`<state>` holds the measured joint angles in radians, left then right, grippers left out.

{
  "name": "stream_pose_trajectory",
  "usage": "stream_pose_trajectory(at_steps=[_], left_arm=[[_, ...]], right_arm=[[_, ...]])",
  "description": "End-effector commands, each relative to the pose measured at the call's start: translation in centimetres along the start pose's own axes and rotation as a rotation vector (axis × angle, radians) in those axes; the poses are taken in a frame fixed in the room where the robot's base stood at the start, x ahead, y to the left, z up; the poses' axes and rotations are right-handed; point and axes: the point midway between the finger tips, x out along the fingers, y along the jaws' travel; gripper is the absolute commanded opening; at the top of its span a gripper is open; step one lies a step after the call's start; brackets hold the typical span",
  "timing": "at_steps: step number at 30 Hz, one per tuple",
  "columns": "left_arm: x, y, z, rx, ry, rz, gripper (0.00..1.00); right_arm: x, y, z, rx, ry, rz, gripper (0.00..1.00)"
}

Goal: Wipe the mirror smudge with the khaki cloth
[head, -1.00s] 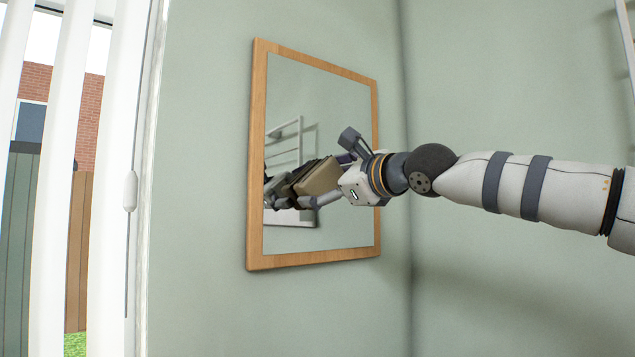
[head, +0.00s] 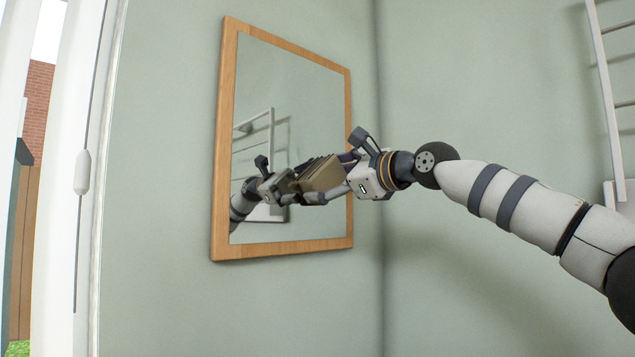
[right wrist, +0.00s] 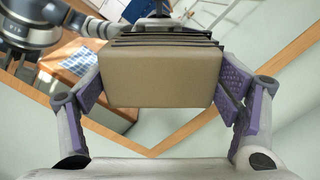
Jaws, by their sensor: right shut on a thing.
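The mirror (head: 285,95) hangs on the green wall in a light wooden frame. My right gripper (head: 325,176) is in front of its lower right part, shut on the khaki cloth (head: 318,172), a folded block. In the right wrist view the cloth (right wrist: 160,80) sits between the two purple-padded fingers (right wrist: 162,98). The cloth is close to the glass, beside its own reflection; I cannot tell whether it touches. I cannot make out a smudge on the glass. My left gripper is not in view.
A room corner stands just right of the mirror. A white rail rack (head: 605,90) is on the right wall. The wall below the mirror is bare.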

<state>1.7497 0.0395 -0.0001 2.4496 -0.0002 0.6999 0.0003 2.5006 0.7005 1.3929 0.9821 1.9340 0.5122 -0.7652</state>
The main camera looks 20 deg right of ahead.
Motion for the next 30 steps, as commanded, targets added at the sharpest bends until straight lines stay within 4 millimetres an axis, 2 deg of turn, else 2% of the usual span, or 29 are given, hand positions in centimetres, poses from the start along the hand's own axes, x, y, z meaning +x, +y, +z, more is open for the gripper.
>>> stream_pose_trajectory(at_steps=[5, 8, 14, 21, 26, 30], left_arm=[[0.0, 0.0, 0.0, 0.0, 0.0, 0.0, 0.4], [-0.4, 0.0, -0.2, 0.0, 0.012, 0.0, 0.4], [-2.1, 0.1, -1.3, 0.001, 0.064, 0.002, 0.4], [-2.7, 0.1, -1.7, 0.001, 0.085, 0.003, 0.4], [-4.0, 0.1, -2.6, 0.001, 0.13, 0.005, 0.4], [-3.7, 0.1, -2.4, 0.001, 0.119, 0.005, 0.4]], right_arm=[[0.2, -0.3, 0.0, -0.001, -0.003, -0.001, 0.6], [0.0, -0.1, 0.6, -0.005, -0.005, -0.003, 0.6], [-0.4, 1.4, 2.7, -0.009, -0.011, -0.006, 0.6], [-0.2, 2.6, 2.9, -0.004, -0.005, -0.003, 0.6], [-0.3, 3.8, 4.6, -0.008, -0.01, -0.004, 0.6], [0.2, 5.2, 4.8, -0.005, -0.004, 0.0, 0.6]])
